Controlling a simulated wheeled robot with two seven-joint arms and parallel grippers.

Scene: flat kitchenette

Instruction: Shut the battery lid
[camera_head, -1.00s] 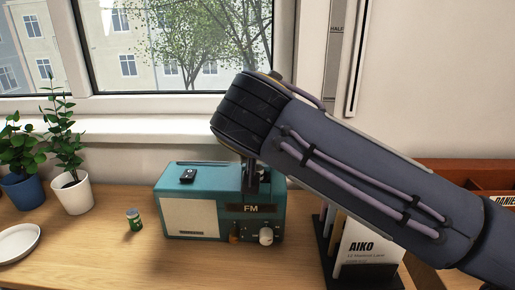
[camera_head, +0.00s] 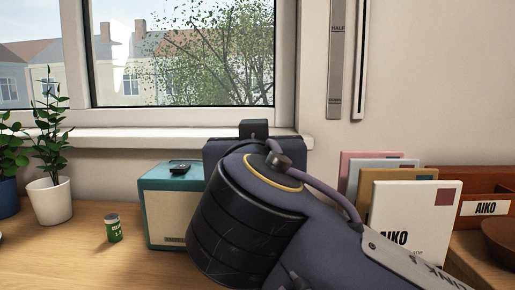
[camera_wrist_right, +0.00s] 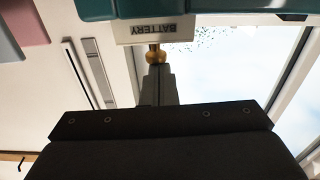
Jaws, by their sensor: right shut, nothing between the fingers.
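The teal radio (camera_head: 172,205) stands on the counter in the head view. My right arm hides its right part. The cream lid marked BATTERY (camera_wrist_right: 165,29) shows upside down at the top of the right wrist view, beside a teal edge of the radio (camera_wrist_right: 225,7). A small brass knob (camera_wrist_right: 154,54) sits at the lid's edge. My right gripper (camera_wrist_right: 158,72) is shut and empty, its tips at the knob; I cannot tell whether they touch. The lid and this gripper's fingers are hidden in the head view. My left gripper is out of view.
A green battery (camera_head: 113,229) stands upright on the wooden counter left of the radio. A white-potted plant (camera_head: 50,200) is further left. Letters in a rack (camera_head: 415,222) stand right of my arm. The window sill (camera_head: 160,137) runs behind.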

